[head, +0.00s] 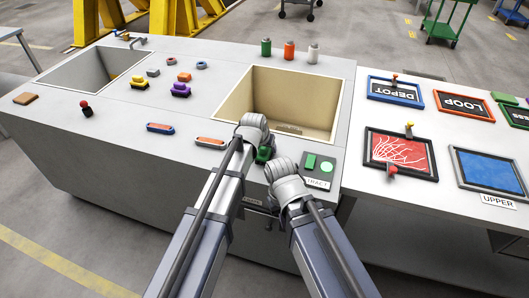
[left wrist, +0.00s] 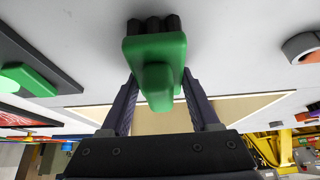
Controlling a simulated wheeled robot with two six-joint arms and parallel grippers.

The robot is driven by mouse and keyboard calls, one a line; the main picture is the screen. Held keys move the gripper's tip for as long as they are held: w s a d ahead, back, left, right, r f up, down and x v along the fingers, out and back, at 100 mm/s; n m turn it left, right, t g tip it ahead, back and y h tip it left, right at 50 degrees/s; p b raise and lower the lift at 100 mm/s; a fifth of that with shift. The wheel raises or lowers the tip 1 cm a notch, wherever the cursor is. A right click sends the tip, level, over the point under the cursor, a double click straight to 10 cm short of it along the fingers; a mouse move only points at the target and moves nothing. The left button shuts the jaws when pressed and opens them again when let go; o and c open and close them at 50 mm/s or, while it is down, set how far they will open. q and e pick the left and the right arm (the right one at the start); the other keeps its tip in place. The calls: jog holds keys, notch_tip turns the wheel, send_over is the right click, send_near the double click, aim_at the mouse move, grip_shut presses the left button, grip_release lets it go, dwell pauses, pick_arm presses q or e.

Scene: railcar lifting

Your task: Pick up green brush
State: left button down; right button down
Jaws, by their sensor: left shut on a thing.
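The green brush (left wrist: 155,50) is a green block with a raised grip and dark bristles at its far end in the left wrist view. My left gripper (left wrist: 160,92) has its two dark fingers closed on the sides of that grip. In the head view the brush (head: 263,154) is mostly hidden by the left wrist, near the front edge of the large beige bin. My right gripper (head: 282,168) is just right of and below the left one. Its fingers are hidden behind its wrist, so its opening cannot be seen.
The open beige bin (head: 248,91) lies beyond my left gripper. A red framed panel (head: 372,158) and a blue one (head: 459,178) are at right.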

pick_arm(q)
notch_tip(320, 180, up, 10)
jog(key=p, duration=1)
jog(key=c, duration=0.7)
grip_release()
jog(key=c, duration=0.7)
jog(key=shift+c, duration=0.2)
